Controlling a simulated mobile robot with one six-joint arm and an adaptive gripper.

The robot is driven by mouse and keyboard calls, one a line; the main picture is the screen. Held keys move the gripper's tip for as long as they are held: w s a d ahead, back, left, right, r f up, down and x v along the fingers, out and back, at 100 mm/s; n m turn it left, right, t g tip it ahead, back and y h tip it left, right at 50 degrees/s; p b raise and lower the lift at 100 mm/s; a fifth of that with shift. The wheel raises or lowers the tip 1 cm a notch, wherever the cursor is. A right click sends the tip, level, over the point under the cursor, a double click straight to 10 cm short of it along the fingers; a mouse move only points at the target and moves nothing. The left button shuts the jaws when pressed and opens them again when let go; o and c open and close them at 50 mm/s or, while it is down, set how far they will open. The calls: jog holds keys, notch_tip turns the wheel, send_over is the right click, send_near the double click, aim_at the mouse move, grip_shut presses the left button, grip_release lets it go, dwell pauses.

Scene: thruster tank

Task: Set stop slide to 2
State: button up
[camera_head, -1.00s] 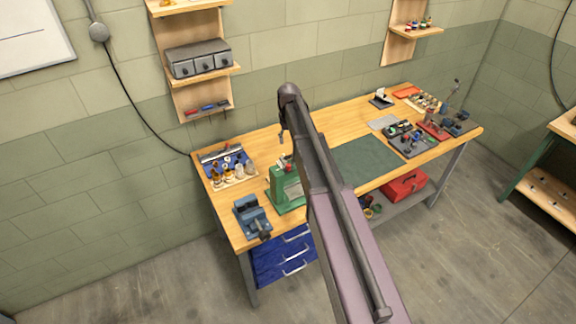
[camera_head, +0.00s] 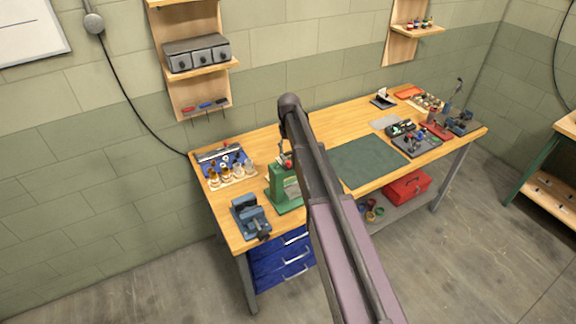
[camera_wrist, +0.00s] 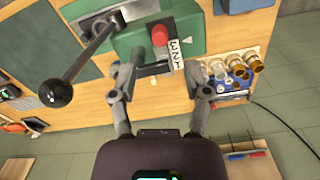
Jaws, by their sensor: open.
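The green press (camera_head: 283,198) stands on the workbench, partly behind my arm in the head view. In the wrist view its green body (camera_wrist: 128,40) fills the top, with a grey lever ending in a black ball (camera_wrist: 55,92) at the left. A red knob (camera_wrist: 160,36) sits on the body beside a white strip (camera_wrist: 175,56) numbered 1 to 3, near the end marked 3. A small white arrow (camera_wrist: 188,40) lies right of the strip. My gripper (camera_wrist: 163,73) is open, its fingers either side of the strip's lower end. Contact cannot be told.
A blue vice (camera_head: 250,218) stands at the bench's front left. A rack of bottles (camera_head: 232,176) is behind it, and also shows right of my gripper in the wrist view (camera_wrist: 238,68). A dark green mat (camera_head: 365,162) leaves clear room right of the press.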

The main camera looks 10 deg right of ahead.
aim_at(289, 161)
jog(key=shift+f+b, duration=2.9)
jog(key=shift+f, duration=0.25)
jog(key=shift+c, duration=0.2)
